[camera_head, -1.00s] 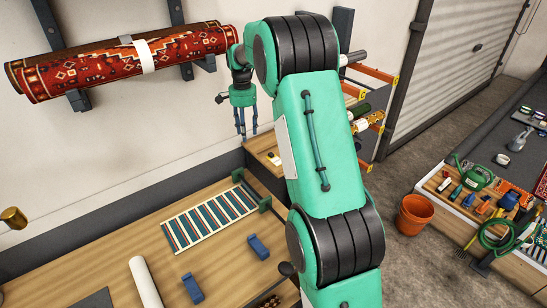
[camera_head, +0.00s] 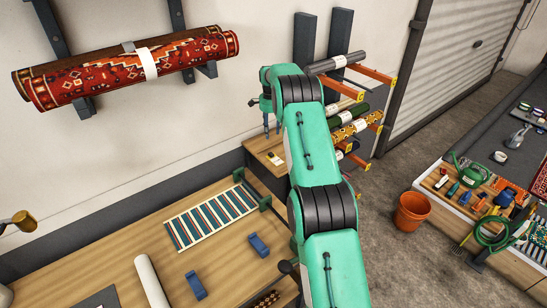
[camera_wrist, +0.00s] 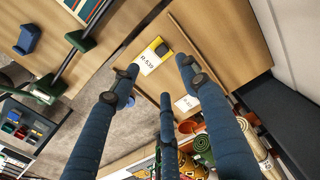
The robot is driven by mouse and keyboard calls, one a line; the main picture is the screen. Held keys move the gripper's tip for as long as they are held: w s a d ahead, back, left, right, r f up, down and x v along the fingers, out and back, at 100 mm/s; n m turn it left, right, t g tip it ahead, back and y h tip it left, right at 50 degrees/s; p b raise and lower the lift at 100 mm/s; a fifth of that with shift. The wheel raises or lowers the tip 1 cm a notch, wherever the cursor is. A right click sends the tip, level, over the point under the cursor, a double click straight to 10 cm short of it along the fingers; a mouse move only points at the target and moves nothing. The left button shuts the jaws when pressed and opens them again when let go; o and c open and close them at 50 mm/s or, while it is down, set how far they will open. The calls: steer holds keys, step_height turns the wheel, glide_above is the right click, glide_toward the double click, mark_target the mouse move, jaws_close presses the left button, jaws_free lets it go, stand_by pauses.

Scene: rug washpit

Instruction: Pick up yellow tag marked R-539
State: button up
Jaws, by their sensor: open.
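The yellow tag (camera_wrist: 152,54), with a white label reading R-539 and a dark patch at one end, lies flat on a wooden surface (camera_wrist: 196,30) in the wrist view. In the head view the tag (camera_head: 274,158) is small on the wooden top beside the wall. My gripper (camera_wrist: 159,78) has its blue fingers spread and empty, with the tag showing beyond the fingertips. In the head view my gripper (camera_head: 272,133) hangs above the tag, apart from it. The tag's label is unreadable there.
A rack (camera_head: 374,80) with rolled rugs stands just right of the tag's surface. A workbench (camera_head: 120,245) holds a striped rug (camera_head: 211,214) and blue blocks. A large red rug roll (camera_head: 110,75) hangs on the wall. An orange bucket (camera_head: 412,211) stands on the floor.

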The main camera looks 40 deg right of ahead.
steer(key=shift+w+d+f, duration=0.15)
steer(key=shift+d+f, duration=0.1)
steer(key=shift+d, duration=0.2)
glide_above(271, 153)
steer(key=shift+d+f+p, duration=0.15)
steer(key=shift+f+p, duration=0.3)
steer(key=shift+f, duration=3.85)
steer(key=shift+f, duration=0.1)
steer(key=shift+a+f+p, duration=0.2)
steer(key=shift+f+p, duration=0.45)
steer(key=shift+f, duration=1.85)
